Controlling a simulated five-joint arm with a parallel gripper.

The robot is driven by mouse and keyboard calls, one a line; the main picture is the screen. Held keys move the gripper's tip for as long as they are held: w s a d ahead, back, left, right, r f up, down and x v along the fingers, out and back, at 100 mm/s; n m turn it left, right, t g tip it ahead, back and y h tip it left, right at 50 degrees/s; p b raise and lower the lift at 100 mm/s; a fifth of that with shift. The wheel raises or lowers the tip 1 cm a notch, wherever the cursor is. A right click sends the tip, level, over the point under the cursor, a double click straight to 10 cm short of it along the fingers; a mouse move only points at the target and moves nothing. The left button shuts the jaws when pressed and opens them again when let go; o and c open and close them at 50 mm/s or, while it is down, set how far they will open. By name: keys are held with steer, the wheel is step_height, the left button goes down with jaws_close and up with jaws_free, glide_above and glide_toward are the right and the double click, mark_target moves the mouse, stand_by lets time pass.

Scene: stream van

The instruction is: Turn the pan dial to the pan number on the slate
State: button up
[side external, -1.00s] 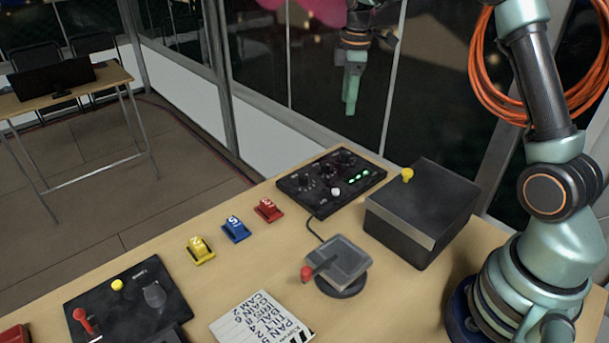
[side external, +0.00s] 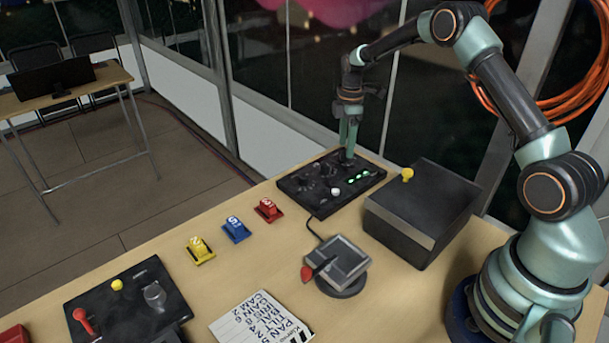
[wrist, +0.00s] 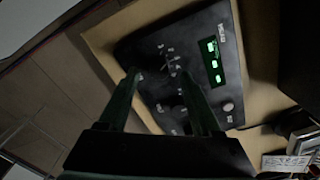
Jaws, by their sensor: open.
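The black control panel (side external: 325,190) lies at the back of the table, with several dark dials, a white knob (side external: 336,191) and green lit displays (side external: 358,178). The dials' labels and pointers are too small to read, so I cannot tell which is the pan dial. My gripper (side external: 347,154) is open, pointing down at the panel's far side. In the wrist view, its fingers (wrist: 159,75) are apart over the panel (wrist: 205,45), around the dial area. Contact with a dial cannot be told. The white slate (side external: 258,318) lies at the front; its top line reads PAN, its digit looks like 5.
A black box (side external: 420,215) with a yellow knob stands right of the panel. A small device (side external: 342,268) with a red-tipped lever sits in front. Red (side external: 267,209), blue (side external: 235,229) and yellow (side external: 199,249) blocks stand left. A black lever panel (side external: 130,305) lies front left.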

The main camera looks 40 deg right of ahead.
steer(key=shift+f, duration=1.05)
jaws_close()
